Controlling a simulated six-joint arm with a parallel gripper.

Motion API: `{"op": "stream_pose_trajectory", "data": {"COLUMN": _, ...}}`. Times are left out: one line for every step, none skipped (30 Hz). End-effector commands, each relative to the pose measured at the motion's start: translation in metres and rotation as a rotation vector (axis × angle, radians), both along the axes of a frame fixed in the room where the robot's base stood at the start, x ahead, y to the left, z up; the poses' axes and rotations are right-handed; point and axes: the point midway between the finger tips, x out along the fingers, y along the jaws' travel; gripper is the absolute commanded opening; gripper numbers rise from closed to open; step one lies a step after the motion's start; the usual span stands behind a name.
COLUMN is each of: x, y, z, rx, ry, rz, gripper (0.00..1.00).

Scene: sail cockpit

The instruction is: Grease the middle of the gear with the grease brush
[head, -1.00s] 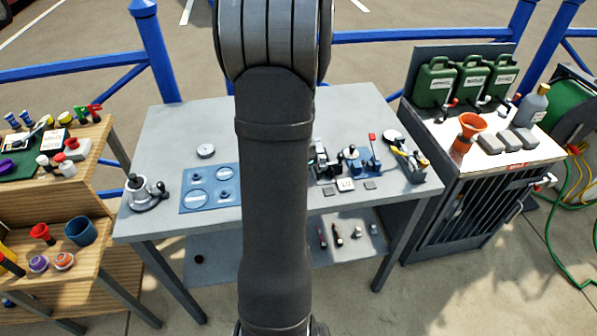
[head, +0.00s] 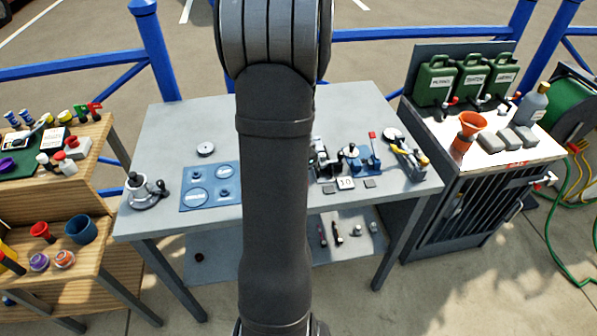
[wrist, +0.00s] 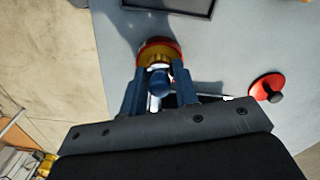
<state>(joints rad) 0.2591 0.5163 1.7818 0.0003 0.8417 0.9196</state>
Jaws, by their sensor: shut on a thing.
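My gripper (wrist: 159,90) shows in the wrist view with two blue fingers. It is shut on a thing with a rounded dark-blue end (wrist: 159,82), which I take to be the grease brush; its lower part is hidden. Just beyond the fingers is a round red-rimmed pot (wrist: 156,46) with yellow content, partly covered by the fingers and the held thing. I cannot tell whether the held thing touches it. In the head view my arm hides the gripper and the middle of the table. I cannot make out the gear in either view.
In the wrist view a red lid with a black knob (wrist: 268,87) lies to the right, and a dark tray (wrist: 170,7) is at the top. The grey table (head: 215,120) carries a blue board (head: 211,187) and small tools. A wooden shelf stands left, a cabinet with green canisters (head: 470,75) right.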

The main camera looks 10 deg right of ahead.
Motion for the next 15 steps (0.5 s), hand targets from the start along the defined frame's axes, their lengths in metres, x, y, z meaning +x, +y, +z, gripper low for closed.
{"op": "stream_pose_trajectory", "data": {"x": -0.001, "y": 0.000, "z": -0.002, "rx": 0.001, "ry": 0.004, "rz": 0.000, "gripper": 0.09}}
{"op": "stream_pose_trajectory", "data": {"x": -0.001, "y": 0.000, "z": -0.002, "rx": 0.001, "ry": 0.004, "rz": 0.000, "gripper": 0.09}}
{"op": "stream_pose_trajectory", "data": {"x": -0.001, "y": 0.000, "z": -0.002, "rx": 0.001, "ry": 0.004, "rz": 0.000, "gripper": 0.09}}
{"op": "stream_pose_trajectory", "data": {"x": -0.001, "y": 0.000, "z": -0.002, "rx": 0.001, "ry": 0.004, "rz": 0.000, "gripper": 0.09}}
{"op": "stream_pose_trajectory", "data": {"x": -0.001, "y": 0.000, "z": -0.002, "rx": 0.001, "ry": 0.004, "rz": 0.000, "gripper": 0.09}}
{"op": "stream_pose_trajectory", "data": {"x": -0.001, "y": 0.000, "z": -0.002, "rx": 0.001, "ry": 0.005, "rz": 0.000, "gripper": 0.09}}
{"op": "stream_pose_trajectory", "data": {"x": -0.001, "y": 0.000, "z": -0.002, "rx": 0.001, "ry": 0.005, "rz": 0.000, "gripper": 0.09}}
{"op": "stream_pose_trajectory", "data": {"x": -0.001, "y": 0.000, "z": -0.002, "rx": 0.001, "ry": 0.005, "rz": 0.000, "gripper": 0.09}}
{"op": "stream_pose_trajectory", "data": {"x": -0.001, "y": 0.000, "z": -0.002, "rx": 0.001, "ry": 0.005, "rz": 0.000, "gripper": 0.09}}
{"op": "stream_pose_trajectory", "data": {"x": -0.001, "y": 0.000, "z": -0.001, "rx": 0.001, "ry": 0.005, "rz": 0.000, "gripper": 0.09}}
{"op": "stream_pose_trajectory", "data": {"x": -0.001, "y": 0.000, "z": 0.000, "rx": 0.001, "ry": 0.005, "rz": 0.000, "gripper": 0.09}}
{"op": "stream_pose_trajectory", "data": {"x": -0.001, "y": 0.000, "z": 0.002, "rx": 0.001, "ry": 0.004, "rz": 0.000, "gripper": 0.09}}
{"op": "stream_pose_trajectory", "data": {"x": -0.001, "y": 0.000, "z": 0.004, "rx": 0.001, "ry": 0.004, "rz": 0.000, "gripper": 0.09}}
{"op": "stream_pose_trajectory", "data": {"x": -0.001, "y": 0.000, "z": 0.007, "rx": 0.001, "ry": 0.004, "rz": 0.000, "gripper": 0.09}}
{"op": "stream_pose_trajectory", "data": {"x": -0.001, "y": 0.000, "z": 0.010, "rx": 0.001, "ry": 0.004, "rz": 0.000, "gripper": 0.09}}
